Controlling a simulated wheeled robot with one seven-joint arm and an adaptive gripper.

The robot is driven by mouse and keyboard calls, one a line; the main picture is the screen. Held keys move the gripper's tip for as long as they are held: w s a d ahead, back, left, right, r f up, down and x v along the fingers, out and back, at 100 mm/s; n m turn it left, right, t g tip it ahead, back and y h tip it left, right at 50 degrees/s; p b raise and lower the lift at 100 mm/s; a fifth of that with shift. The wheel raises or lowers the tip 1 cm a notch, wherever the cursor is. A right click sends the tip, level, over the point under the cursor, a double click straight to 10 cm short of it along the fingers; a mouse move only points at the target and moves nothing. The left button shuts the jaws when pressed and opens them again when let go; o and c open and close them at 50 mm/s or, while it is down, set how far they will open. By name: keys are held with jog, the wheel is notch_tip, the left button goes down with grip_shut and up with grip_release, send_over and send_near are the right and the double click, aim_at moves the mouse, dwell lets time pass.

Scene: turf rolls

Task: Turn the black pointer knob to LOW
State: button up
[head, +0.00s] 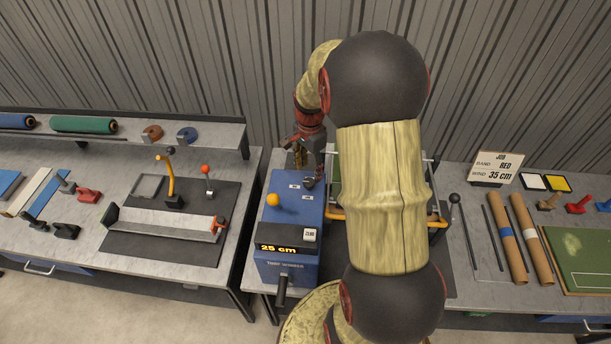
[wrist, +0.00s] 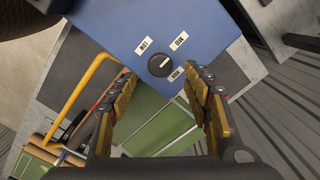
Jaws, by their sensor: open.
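The black pointer knob (wrist: 160,65) is a round dial with a pale pointer line on the top of the blue machine (wrist: 115,25). Three small white labels surround it, at upper left (wrist: 143,45), upper right (wrist: 179,41) and lower right (wrist: 176,75); their print is too small to read surely. The pointer line leans right and slightly up in the wrist view. My gripper (wrist: 161,76) is open, its two fingers on either side below the knob in the picture, empty. In the head view my gripper (head: 304,163) is over the far end of the machine (head: 290,270) and the knob cannot be made out.
The machine bears an orange ball (head: 273,199) and a "25 cm" display (head: 280,249). Yellow-orange tubing (wrist: 88,85) runs beside it. Cardboard tubes (head: 507,238) lie on the right bench; a lever stand (head: 172,185) is on the left bench.

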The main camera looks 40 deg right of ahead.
aim_at(309, 182)
notch_tip(309, 182, down, 4)
jog(key=shift+w+f, duration=0.1)
jog(key=shift+w, duration=0.05)
jog(key=shift+f, duration=0.7)
jog(key=c, duration=0.3)
jog(key=c, duration=0.8)
jog(key=shift+c, duration=0.4)
